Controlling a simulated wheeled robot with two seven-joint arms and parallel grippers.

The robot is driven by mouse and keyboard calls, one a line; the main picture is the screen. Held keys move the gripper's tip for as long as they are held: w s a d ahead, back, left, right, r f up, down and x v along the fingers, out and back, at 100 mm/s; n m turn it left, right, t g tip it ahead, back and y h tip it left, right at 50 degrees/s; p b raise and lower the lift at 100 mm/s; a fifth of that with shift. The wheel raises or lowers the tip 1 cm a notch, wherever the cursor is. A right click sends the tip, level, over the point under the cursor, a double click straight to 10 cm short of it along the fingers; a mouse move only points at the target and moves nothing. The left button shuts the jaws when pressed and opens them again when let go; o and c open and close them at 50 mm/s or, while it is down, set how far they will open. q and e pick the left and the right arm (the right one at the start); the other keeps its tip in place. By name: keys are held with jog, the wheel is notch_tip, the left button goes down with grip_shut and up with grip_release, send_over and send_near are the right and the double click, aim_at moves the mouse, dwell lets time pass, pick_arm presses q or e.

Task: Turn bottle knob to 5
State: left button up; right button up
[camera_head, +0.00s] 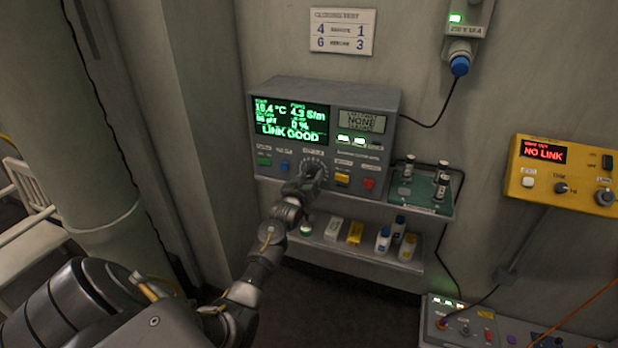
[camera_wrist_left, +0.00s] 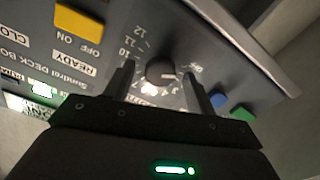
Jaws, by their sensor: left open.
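The bottle knob (camera_wrist_left: 160,74) is a dark round knob on the front of a grey control box (camera_head: 390,100). A numbered dial surrounds it in the left wrist view, with a light pointer mark on the knob. My left gripper (camera_wrist_left: 160,82) is open, with one finger on each side of the knob; I cannot tell if they touch it. In the head view my left gripper (camera_head: 308,178) covers most of the dial. The green screen (camera_head: 291,121) reads LINK GOOD, and the small grey display (camera_head: 362,122) reads NONE. My right gripper is not in view.
A yellow button (camera_head: 342,179) and a red button (camera_head: 369,184) sit right of the dial, blue and green ones left. Below, a shelf (camera_head: 335,255) holds small bottles and boxes. A green tray with vials (camera_head: 420,187) adjoins the box. A yellow NO LINK unit (camera_head: 565,175) hangs right.

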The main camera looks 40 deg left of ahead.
pick_arm(q)
jog(key=c, duration=1)
